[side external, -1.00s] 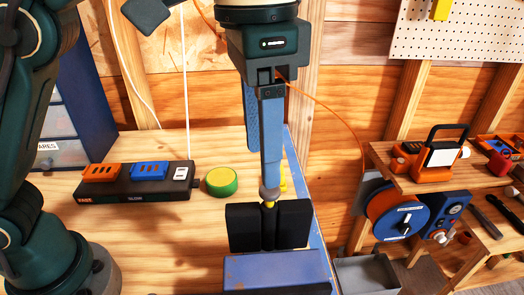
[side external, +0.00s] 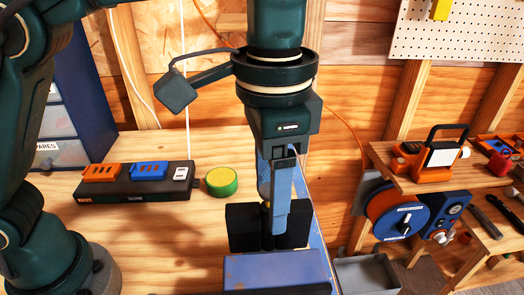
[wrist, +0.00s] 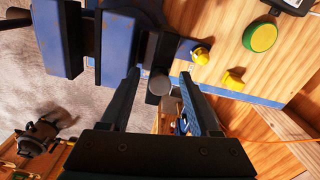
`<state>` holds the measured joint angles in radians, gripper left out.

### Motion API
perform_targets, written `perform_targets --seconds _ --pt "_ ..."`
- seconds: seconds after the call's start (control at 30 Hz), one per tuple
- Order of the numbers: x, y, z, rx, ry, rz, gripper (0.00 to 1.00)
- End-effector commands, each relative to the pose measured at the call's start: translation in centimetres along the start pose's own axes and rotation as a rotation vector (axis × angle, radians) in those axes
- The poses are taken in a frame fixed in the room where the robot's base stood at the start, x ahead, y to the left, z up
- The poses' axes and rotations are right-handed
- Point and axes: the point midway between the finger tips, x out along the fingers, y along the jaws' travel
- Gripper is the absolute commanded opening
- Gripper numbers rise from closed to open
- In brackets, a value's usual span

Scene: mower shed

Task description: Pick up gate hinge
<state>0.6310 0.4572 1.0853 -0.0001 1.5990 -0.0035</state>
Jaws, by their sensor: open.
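The gate hinge appears to be the upright black two-leaf piece (side external: 243,228) behind a blue vise (side external: 275,268) on the bench. In the wrist view the hinge is seen from above, with a round grey pin head (wrist: 158,86) and dark leaves on two sides. My gripper (side external: 275,222) points down at the hinge's middle. In the wrist view my gripper (wrist: 160,76) is open, with one finger on each side of the pin. The near finger covers the hinge's middle in the side view, so contact cannot be told.
A green-yellow round tin (side external: 221,181) and a black power strip (side external: 135,182) stand on the bench to the left. Two yellow knobs (wrist: 201,55) lie near the bench's blue edge.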

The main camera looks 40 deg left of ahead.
Motion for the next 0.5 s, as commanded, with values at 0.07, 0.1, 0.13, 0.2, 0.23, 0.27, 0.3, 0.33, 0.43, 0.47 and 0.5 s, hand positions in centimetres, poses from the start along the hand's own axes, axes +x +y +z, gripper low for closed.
perform_targets --seconds 0.07,0.1,0.13,0.2,0.23,0.27,0.3,0.33,0.43,0.47,0.5 --pt "0.3 0.0 0.0 0.0 -0.001 0.0 0.62" --pt "0.5 0.0 0.0 0.0 -0.002 0.0 0.62" --pt "0.7 0.0 0.0 0.0 -0.002 0.0 0.62" --pt "1.3 0.0 0.0 0.0 -0.003 0.0 0.62" --pt "1.6 0.0 0.1 0.0 -0.003 0.0 0.62" --pt "1.9 0.0 0.1 0.0 -0.004 0.0 0.62" --pt "2.3 0.0 0.1 0.0 -0.004 0.0 0.62" --pt "2.6 0.0 0.1 0.0 -0.003 0.0 0.62" --pt "3.7 0.0 0.1 0.0 -0.004 0.0 0.62" --pt "4.0 0.0 0.1 0.0 -0.004 0.0 0.62" --pt "4.4 0.0 0.1 0.0 -0.003 0.0 0.62"
